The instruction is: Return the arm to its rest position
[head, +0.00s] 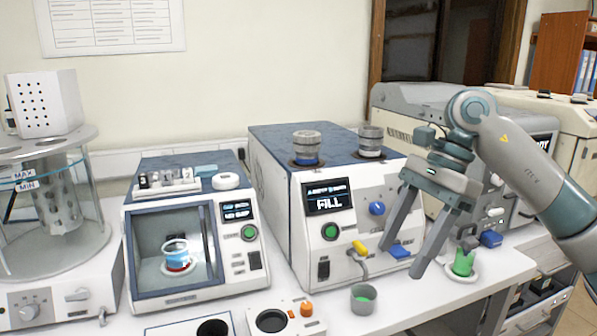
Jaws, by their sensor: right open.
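My right gripper (402,262) is open, its two long grey fingers pointing down in front of the right side of the machine with the "FILL" display (327,198). My right arm comes in from the right edge, above the worktop. A small grey cup with green contents (363,299) stands on the worktop below and left of the fingertips. A green container (463,262) stands on a white round base to the right of the fingers. My left gripper is not in view.
A chamber device (252,262) holding a blue-and-red cup stands left of the fill machine. A glass bath (90,213) is at far left. A grey machine (400,105) stands behind my arm. A white holder with a dark well (293,322) is at the front edge.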

